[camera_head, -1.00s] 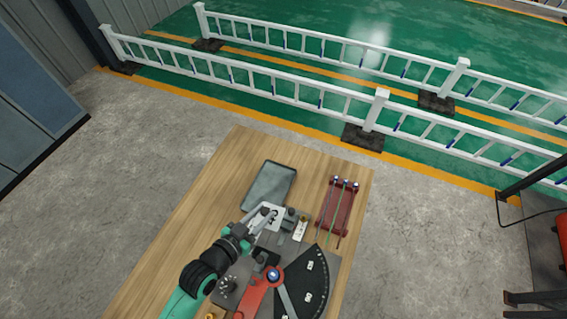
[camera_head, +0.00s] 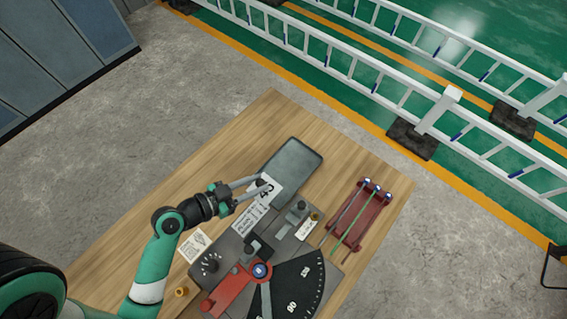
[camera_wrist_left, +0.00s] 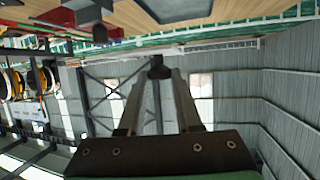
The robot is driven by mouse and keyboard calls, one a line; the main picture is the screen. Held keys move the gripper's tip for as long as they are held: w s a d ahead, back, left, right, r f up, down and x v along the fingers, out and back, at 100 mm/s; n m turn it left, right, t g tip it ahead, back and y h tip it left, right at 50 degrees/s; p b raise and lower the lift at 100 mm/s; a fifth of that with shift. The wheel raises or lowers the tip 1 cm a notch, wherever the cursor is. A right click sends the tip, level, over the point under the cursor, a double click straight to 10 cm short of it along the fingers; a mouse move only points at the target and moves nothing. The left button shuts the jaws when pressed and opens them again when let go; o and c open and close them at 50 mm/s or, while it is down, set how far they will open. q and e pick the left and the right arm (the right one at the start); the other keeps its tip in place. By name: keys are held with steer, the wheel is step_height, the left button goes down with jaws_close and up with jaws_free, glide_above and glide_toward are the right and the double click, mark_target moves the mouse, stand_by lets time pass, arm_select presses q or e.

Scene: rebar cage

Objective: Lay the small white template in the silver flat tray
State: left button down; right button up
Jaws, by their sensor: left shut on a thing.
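The small white template (camera_head: 266,192) with black marks is at the tips of my left gripper (camera_head: 261,182) in the head view. The gripper is shut on it, with a small dark piece between the fingertips. The silver flat tray (camera_head: 293,163) lies empty on the wooden table just beyond the template, up and to the right. The template appears to overlap the tray's near edge; I cannot tell its height. In the left wrist view, the fingers (camera_wrist_left: 158,70) close on the dark piece, and the white plate is not clearly visible. My right gripper is out of view.
A grey work plate with a black angle dial (camera_head: 292,285) and a red lever (camera_head: 235,288) fills the near table. A red rack with rods (camera_head: 358,213) stands to the right. A printed white card (camera_head: 194,245) lies at the left. Bare wood (camera_head: 225,150) is left of the tray.

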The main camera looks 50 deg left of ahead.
arm_select(q)
steer(key=b, duration=0.4)
glide_above(280, 172)
steer(key=s+d, duration=0.1)
steer(key=s, duration=0.3)
step_height(280, 172, down, 4)
steer(key=f+b, duration=0.1)
steer(key=w+f+b, duration=0.1)
steer(key=shift+w+f, duration=0.1)
steer(key=shift+f, duration=0.2)
steer(key=shift+w+a+f, duration=0.2)
steer(key=shift+w+f, duration=0.25)
steer(key=shift+w+a+f, duration=0.15)
steer(key=shift+w+f, duration=0.25)
steer(key=shift+w, duration=0.05)
steer(key=shift+w+a+f, duration=0.1)
steer(key=shift+w, duration=0.2)
steer(key=f+b, duration=0.1)
steer(key=f, duration=0.1)
steer(key=f+b, duration=0.1)
steer(key=f, duration=0.1)
steer(key=shift+w, duration=0.2)
steer(key=shift+r, duration=0.15)
steer(key=shift+a, duration=0.1)
steer(key=c, duration=0.6)
jaws_free()
